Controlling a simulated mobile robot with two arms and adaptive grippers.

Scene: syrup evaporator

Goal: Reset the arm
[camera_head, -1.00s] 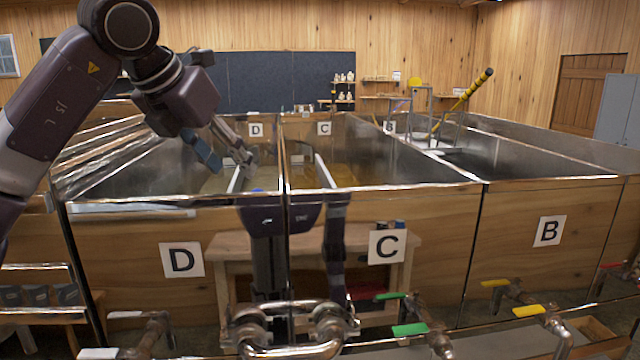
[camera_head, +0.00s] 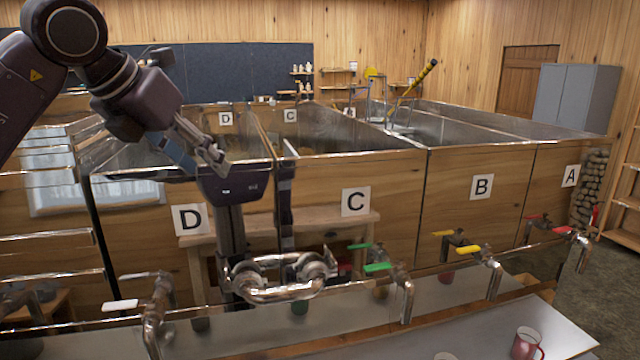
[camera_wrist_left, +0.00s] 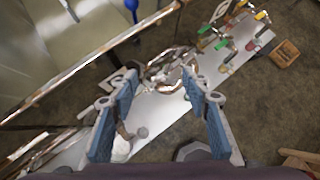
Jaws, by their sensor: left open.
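My left arm comes in from the left in the head view. Its left gripper (camera_head: 212,158) is in front of the near rim of the pan section marked D (camera_head: 190,219), high above the taps. In the left wrist view the two blue-padded fingers (camera_wrist_left: 160,84) stand wide apart with nothing between them. Floor, a pale shelf and shiny pipes show far below them. My right gripper does not show in either view.
The evaporator front has panels marked C (camera_head: 356,201), B (camera_head: 481,187) and A (camera_head: 571,176). Taps with green (camera_head: 378,267), yellow (camera_head: 467,249) and red handles line its front. A red mug (camera_head: 526,344) stands on the pale shelf (camera_head: 440,335).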

